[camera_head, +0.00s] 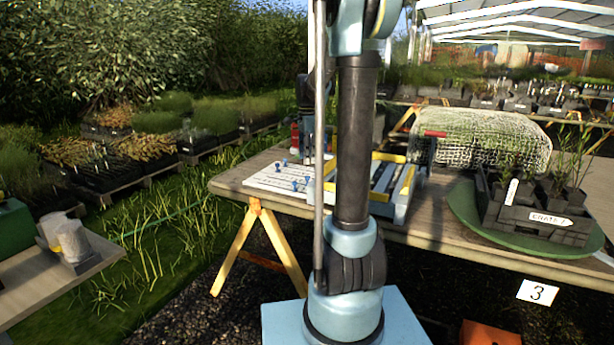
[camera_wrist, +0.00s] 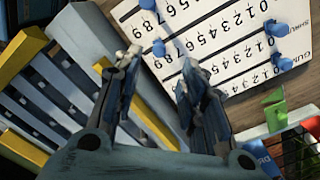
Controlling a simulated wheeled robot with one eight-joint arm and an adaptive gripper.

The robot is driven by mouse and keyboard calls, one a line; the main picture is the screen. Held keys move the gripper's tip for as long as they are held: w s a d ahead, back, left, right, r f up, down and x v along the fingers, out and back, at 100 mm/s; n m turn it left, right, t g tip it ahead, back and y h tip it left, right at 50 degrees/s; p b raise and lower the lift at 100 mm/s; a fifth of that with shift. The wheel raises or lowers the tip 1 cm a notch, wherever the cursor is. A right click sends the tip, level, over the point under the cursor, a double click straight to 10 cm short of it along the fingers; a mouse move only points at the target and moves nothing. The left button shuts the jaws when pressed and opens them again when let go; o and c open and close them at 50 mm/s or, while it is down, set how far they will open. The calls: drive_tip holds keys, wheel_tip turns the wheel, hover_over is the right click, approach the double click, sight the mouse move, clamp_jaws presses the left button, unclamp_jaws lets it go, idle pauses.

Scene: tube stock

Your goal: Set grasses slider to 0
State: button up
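A white slider board (camera_wrist: 235,40) with rows of black numbers and dark slots fills the upper right of the wrist view. In the head view the board (camera_head: 265,180) lies on the table, left of my arm. Blue knobs sit on it: one (camera_wrist: 158,47) is near the high numbers, between my fingertips in the picture, and two (camera_wrist: 275,29) (camera_wrist: 285,62) are near the zero end. The SHRUBS label shows at right; I cannot read a grasses label. My gripper (camera_wrist: 157,66) is open above the board's left side, its fingers apart. Contact with a knob cannot be told.
A blue-grey rack with yellow bars (camera_wrist: 45,75) stands close left of the board; in the head view this rack (camera_head: 396,181) is partly behind my arm. A green-and-red item (camera_wrist: 285,130) lies right of my gripper. A plant crate (camera_head: 535,215) stands farther right.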

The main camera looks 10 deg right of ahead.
drive_tip(key=shift+f, duration=3.95)
clamp_jaws()
